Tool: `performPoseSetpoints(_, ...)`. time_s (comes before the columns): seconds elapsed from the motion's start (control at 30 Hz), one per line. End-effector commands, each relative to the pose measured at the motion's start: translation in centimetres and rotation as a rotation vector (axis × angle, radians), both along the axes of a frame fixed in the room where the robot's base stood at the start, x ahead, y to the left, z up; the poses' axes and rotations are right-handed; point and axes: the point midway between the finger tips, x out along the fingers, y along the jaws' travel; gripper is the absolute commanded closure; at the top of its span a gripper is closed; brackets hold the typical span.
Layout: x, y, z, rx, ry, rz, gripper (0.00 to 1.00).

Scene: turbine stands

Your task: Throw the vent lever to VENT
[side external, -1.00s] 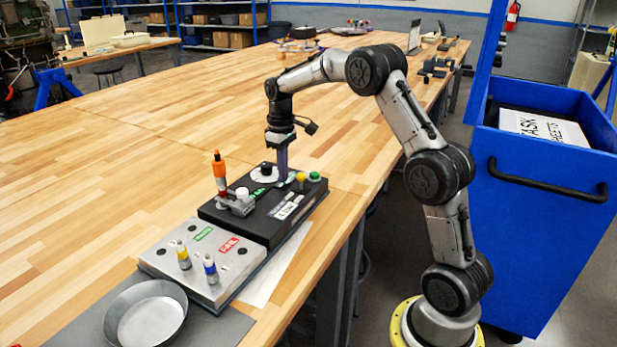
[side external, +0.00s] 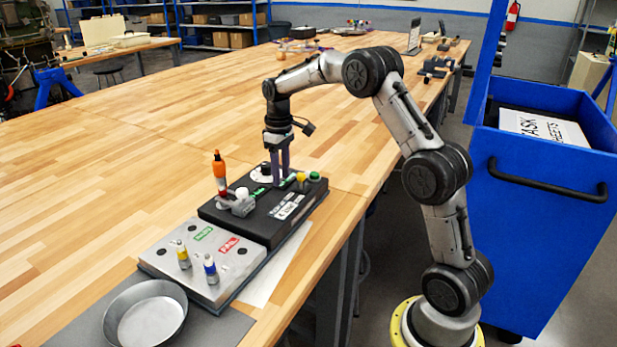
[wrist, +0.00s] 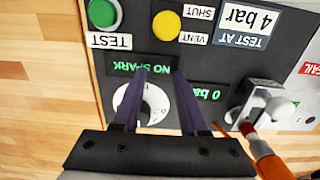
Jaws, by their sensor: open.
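The vent lever appears to be the yellow round knob (wrist: 166,25) beside the upside-down VENT and SHUT labels (wrist: 197,25) in the wrist view. Which label it points to I cannot tell. In the side view the yellow knob (side external: 302,178) stands near the right end of the black test box (side external: 262,215). My gripper (side external: 281,180) points down over the box, just left of the yellow knob. In the wrist view my gripper (wrist: 160,75) is open and empty, its fingers apart and short of the knob. Whether the fingertips touch the box I cannot tell.
A green button (wrist: 102,12) sits beside the yellow knob. A white dial (wrist: 148,104) lies partly behind a finger. An orange-topped part (side external: 219,170) stands upright in a clamp. A grey PASS/FAIL plate (side external: 205,262) and metal bowl (side external: 146,313) lie nearer the camera.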

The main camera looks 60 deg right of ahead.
Motion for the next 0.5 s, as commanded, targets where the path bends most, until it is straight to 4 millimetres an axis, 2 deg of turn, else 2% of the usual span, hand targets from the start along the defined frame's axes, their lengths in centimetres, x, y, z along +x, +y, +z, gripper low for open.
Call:
performPoseSetpoints(0.17, 0.0, 0.0, 0.1, 0.0, -0.001, 0.0, 0.58)
performPoseSetpoints(0.5, 0.0, 0.0, 2.4, -0.001, -0.002, 0.0, 0.58)
